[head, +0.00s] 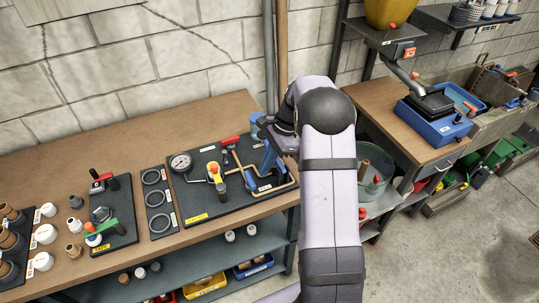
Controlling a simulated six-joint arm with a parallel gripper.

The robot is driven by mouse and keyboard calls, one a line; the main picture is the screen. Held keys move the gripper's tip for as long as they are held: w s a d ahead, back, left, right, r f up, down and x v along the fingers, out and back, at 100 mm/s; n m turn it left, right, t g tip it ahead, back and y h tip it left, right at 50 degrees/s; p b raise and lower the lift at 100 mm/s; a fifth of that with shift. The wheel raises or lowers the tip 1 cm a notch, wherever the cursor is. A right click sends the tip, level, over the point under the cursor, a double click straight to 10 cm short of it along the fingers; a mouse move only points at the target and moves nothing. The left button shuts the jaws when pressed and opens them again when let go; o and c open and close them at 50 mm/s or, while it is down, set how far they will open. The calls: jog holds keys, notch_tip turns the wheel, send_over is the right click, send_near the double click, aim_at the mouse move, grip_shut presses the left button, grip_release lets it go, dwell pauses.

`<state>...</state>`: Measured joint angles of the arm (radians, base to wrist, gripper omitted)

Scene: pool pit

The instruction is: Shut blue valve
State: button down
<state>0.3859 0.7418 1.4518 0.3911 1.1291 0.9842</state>
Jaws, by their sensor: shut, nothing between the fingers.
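A dark board (196,206) on the wooden bench holds a pressure gauge (181,163), copper piping and several valves. A blue lever-like part (268,159), which looks like the blue valve's handle, stands at the board's right side above the copper pipe. My gripper (264,138) is at the board's back right corner, right by the blue part. It is shut with nothing held. My wrist and arm cover part of this area, so I cannot tell whether the fingers touch the handle. The valve body is partly hidden.
Rings (151,177), a green-handled fitting (103,228) and white caps lie farther left. The block wall and vertical pipes (281,60) rise close behind.

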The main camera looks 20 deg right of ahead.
aim_at(250, 181)
jog(key=shift+p+x, duration=0.4)
jog(key=shift+x, duration=1.35)
